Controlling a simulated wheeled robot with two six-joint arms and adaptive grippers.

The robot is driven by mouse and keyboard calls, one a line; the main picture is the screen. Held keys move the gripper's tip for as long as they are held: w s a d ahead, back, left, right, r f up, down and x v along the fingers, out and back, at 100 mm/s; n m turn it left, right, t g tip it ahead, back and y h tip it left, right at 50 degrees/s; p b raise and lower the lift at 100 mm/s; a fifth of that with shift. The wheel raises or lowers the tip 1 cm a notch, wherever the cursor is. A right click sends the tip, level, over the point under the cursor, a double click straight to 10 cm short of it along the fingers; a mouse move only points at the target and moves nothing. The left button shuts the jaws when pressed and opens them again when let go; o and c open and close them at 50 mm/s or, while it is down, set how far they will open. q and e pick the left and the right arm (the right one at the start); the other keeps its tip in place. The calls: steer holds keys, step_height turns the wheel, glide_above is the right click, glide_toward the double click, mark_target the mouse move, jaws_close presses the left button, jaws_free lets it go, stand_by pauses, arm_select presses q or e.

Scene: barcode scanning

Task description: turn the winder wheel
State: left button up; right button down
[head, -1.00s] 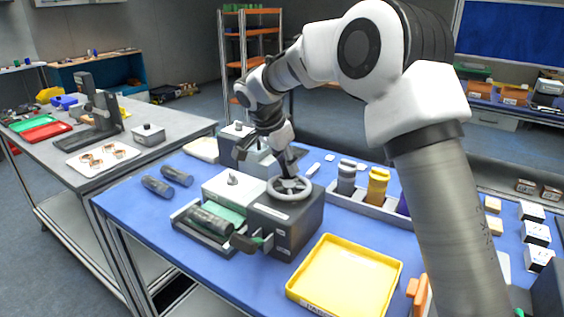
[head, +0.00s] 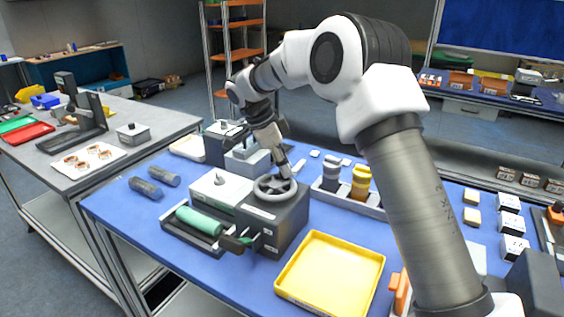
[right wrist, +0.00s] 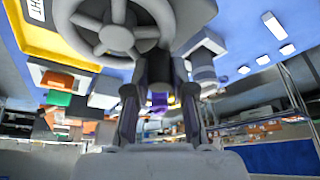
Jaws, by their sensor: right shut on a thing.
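The winder wheel (head: 275,187) is a grey spoked wheel lying flat on top of a dark box (head: 280,225) on the blue table. It also shows in the right wrist view (right wrist: 117,38). My right gripper (head: 288,172) reaches down to the far right edge of the wheel. In the right wrist view its fingers (right wrist: 160,98) are shut on a dark upright part at the wheel's rim, likely its handle; the exact contact is partly hidden. A green roll (head: 198,221) lies in the tray left of the dark box. My left gripper is not in view.
A yellow tray (head: 330,268) stands just right of the dark box. A grey holder (head: 345,199) with bottles is behind it. Two dark cylinders (head: 145,187) lie at the table's left. Small white boxes (head: 513,246) stand at the right.

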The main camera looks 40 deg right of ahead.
stand_by(0.3)
steer(key=c, duration=1)
jaws_free()
steer(key=v, duration=1.2)
steer(key=shift+d, duration=0.15)
